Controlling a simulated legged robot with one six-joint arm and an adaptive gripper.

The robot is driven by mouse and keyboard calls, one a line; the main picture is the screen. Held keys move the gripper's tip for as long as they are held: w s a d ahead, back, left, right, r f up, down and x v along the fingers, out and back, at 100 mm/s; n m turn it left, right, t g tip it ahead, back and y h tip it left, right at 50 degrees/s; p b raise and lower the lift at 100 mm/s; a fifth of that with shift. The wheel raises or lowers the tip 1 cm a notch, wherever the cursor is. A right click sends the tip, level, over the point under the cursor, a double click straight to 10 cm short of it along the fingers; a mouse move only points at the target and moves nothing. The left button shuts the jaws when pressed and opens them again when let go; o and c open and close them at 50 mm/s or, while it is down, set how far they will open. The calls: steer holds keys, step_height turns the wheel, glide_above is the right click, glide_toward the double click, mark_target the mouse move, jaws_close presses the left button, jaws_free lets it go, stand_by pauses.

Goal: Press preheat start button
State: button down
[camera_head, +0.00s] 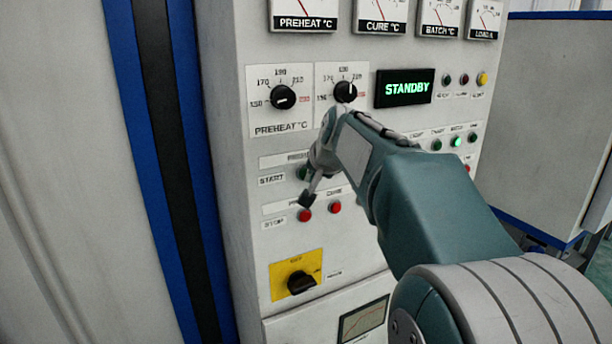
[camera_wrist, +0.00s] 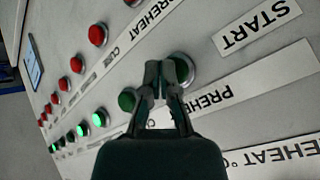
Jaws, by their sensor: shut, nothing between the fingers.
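The green preheat start button (camera_wrist: 186,66) shows in the wrist view beside the START label (camera_wrist: 257,25), partly hidden by a fingertip. My gripper (camera_wrist: 160,68) is shut and empty, its tips overlapping the button's left edge in that view. I cannot tell whether they touch it. In the head view the green button (camera_head: 302,172) shows partly behind my gripper (camera_head: 308,197), right of the START label (camera_head: 271,180). The gripper is in front of the panel, its tips pictured just below the button.
Red stop buttons (camera_head: 305,215) sit below the start row. A black rotary switch (camera_head: 301,282) on a yellow plate is lower down. Two knobs (camera_head: 283,97) are above. The display (camera_head: 404,88) reads STANDBY. More green buttons (camera_wrist: 127,100) lie left in the wrist view.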

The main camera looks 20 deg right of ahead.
steer(key=shift+w, duration=0.4)
stand_by(0.5)
stand_by(0.3)
steer(key=shift+s, duration=0.85)
steer(key=s, duration=0.5)
steer(key=shift+d, duration=0.1)
stand_by(0.5)
